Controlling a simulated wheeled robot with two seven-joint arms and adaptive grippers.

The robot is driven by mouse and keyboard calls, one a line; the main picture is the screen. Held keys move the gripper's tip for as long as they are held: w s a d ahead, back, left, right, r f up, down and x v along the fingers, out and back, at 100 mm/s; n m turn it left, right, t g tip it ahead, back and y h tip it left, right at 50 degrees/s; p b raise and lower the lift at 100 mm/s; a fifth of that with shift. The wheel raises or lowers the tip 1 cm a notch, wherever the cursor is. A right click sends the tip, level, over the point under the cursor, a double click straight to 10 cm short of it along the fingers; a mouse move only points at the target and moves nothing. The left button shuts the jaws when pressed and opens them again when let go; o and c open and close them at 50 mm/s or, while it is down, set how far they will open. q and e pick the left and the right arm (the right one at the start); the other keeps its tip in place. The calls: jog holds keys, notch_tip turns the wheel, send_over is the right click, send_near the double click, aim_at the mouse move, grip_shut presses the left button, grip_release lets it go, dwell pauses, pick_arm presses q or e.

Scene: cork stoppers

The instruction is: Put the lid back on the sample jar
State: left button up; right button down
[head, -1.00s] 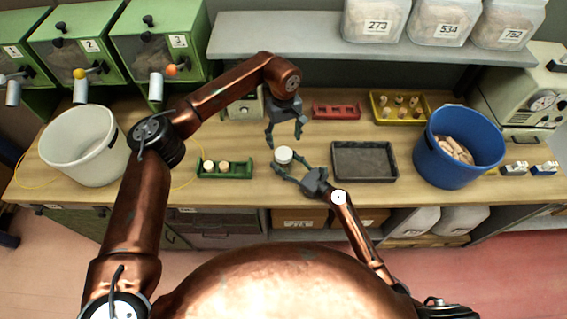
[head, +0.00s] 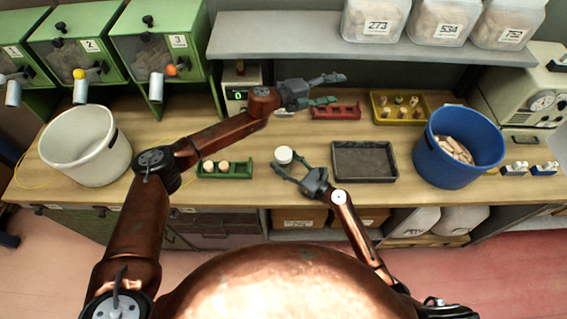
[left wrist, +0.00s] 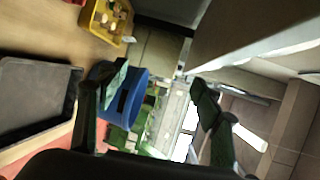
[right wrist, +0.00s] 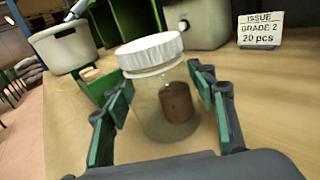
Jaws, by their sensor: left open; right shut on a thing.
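The sample jar (right wrist: 165,112) is clear glass with a brown cork inside. It stands on the bench, and the white lid (right wrist: 150,51) sits on its mouth; I cannot tell whether it is fully tight. In the head view the lid (head: 284,155) hides most of the jar. My right gripper (head: 291,165) is shut around the jar's sides, with a finger on each side in the right wrist view. My left gripper (head: 337,88) is open and empty, above the back of the bench, apart from the jar. Its spread fingers also show in the left wrist view (left wrist: 160,84).
A dark tray (head: 364,178) lies right of the jar, a green rack (head: 225,174) with corks left. A red rack (head: 336,111), yellow tray (head: 400,121) and scale (head: 237,96) stand behind. A blue bucket (head: 430,160) is right, a white bucket (head: 85,160) left.

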jog(key=shift+f, duration=0.1)
pick_arm(q)
jog(key=w+a+f+n+t+y, duration=0.15)
jog(key=w+a+n+y, duration=0.3)
jog(key=n, duration=0.95)
jog(key=w+a+f+n+t+y, duration=0.1)
jog(key=w+a+n+t+y, duration=0.4)
jog(key=n, duration=1)
jog(key=s+a+f+n+g+y, duration=0.1)
jog(key=s+a+f+n+g, duration=0.1)
jog(key=s+n+g, duration=0.2)
jog(key=s+a+f+n+g+y, duration=0.2)
jog(key=s+n+g, duration=0.2)
jog(key=s, duration=0.6)
jog(key=s+a+f+n+g+y, duration=0.2)
jog(key=s+f+n+g, duration=0.1)
jog(key=s+n, duration=0.4)
jog(key=shift+s+a+n+g, duration=0.25)
jog(key=shift+a+n+g, duration=0.15)
jog(key=shift+g, duration=0.25)
jog(key=shift+s+a, duration=0.15)
jog(key=shift+s, duration=0.3)
jog(key=shift+f, duration=0.1)
